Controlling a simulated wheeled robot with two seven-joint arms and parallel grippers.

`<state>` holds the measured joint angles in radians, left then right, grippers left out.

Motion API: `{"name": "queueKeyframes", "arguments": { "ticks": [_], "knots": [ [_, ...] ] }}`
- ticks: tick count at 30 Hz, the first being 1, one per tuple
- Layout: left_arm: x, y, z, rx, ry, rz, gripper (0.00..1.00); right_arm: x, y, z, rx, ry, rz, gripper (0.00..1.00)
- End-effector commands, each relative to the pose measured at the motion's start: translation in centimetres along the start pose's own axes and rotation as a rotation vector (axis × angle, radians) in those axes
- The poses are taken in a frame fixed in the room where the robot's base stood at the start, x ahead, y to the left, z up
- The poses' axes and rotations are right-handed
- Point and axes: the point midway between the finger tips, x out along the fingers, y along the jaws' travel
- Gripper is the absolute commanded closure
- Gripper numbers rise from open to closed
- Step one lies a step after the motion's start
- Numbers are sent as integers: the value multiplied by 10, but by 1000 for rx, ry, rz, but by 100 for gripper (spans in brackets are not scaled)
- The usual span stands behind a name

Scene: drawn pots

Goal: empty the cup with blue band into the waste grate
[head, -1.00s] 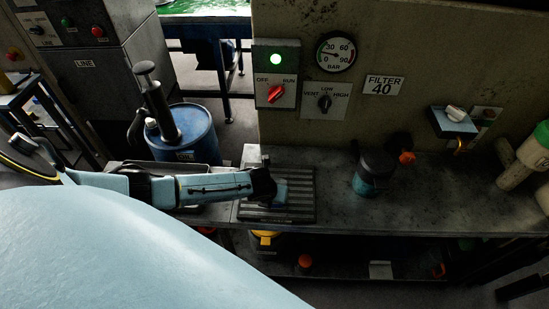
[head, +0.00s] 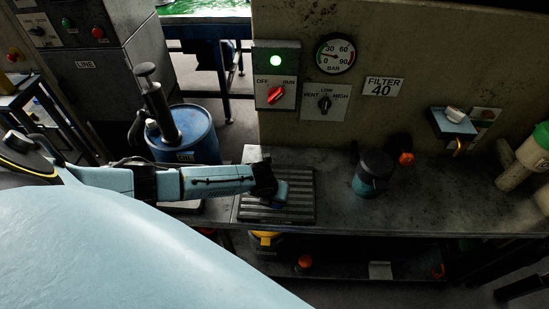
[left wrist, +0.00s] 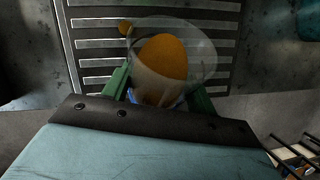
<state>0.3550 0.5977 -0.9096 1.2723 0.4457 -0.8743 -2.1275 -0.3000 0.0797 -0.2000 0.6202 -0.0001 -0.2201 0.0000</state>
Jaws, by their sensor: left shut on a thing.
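My left gripper (left wrist: 160,92) is shut on a clear cup (left wrist: 202,52) with orange contents (left wrist: 163,57). A bit of blue (left wrist: 180,104) shows low on the cup between the green fingers. In the head view the cup (head: 283,190) is small, bluish and partly hidden by my left gripper (head: 268,183). The cup is over the dark slotted waste grate (head: 302,207), which also shows in the left wrist view (left wrist: 100,43). The cup looks tilted. A small orange patch sits at its rim; I cannot tell whether it is pouring out. My right gripper is out of view.
A dark container with a teal lower part (head: 366,181) stands right of the grate on the grey bench (head: 430,195). A blue drum (head: 196,140) with a pump stands left behind the bench. A wall panel (head: 276,75) rises behind. The bench's right-middle is largely clear.

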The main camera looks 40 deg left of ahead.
Motion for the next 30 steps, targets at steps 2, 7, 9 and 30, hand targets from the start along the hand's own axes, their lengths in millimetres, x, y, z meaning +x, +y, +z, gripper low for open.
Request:
{"name": "queueKeyframes", "arguments": {
  "ticks": [2, 7, 9, 30],
  "knots": [
    [0, 0, 0, 0, -1, -1, 68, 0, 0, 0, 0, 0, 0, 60],
    [0, 0, 1, -2, 14, 0, 68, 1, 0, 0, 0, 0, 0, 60],
    [0, 0, 1, -4, 41, 0, 68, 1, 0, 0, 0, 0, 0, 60],
    [2, 0, 1, -10, 120, 0, 68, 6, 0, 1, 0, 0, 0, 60]
  ]
}}
